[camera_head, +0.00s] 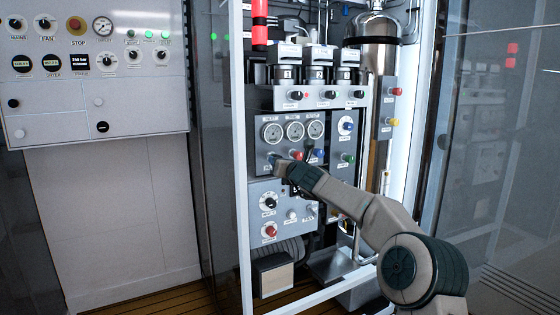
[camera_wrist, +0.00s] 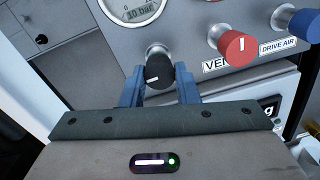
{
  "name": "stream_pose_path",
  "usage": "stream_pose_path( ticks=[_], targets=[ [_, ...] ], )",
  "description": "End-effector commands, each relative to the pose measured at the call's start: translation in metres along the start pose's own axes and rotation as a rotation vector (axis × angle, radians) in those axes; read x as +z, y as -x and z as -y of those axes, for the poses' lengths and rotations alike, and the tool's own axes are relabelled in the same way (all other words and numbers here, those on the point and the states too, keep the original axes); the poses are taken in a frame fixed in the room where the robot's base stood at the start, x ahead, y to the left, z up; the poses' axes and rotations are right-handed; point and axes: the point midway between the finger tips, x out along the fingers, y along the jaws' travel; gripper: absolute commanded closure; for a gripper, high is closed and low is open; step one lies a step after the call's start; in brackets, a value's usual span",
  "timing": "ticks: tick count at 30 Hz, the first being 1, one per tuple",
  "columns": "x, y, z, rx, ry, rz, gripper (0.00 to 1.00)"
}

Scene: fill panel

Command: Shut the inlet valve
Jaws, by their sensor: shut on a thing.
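A black knob (camera_wrist: 158,72) with a white pointer line sits on a silver stem below a gauge (camera_wrist: 132,10). My gripper (camera_wrist: 160,88) has its blue fingers on both sides of this knob and is shut on it. The knob's label is hidden behind my gripper, so I cannot read whether it is the inlet valve. In the head view my gripper (camera_head: 276,160) reaches the left end of the knob row under three gauges (camera_head: 295,131), and the held knob is mostly hidden there.
To the right of the held knob are a red knob (camera_wrist: 236,46), its label starting "VEN", and a blue knob (camera_wrist: 303,25) labelled "DRIVE AIR". A lower panel (camera_head: 268,188) carries another black knob (camera_head: 268,202) and a red one (camera_head: 270,231). A white frame post (camera_head: 241,150) stands close on the left.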

Motion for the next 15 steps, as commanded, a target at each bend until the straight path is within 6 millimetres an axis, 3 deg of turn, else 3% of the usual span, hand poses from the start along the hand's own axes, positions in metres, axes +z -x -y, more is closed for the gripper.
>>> stream_pose_path(
  ticks=[15],
  targets=[
    [-0.0005, -0.0005, -0.002, -0.007, -0.492, -0.029, 0.95]
  ],
)
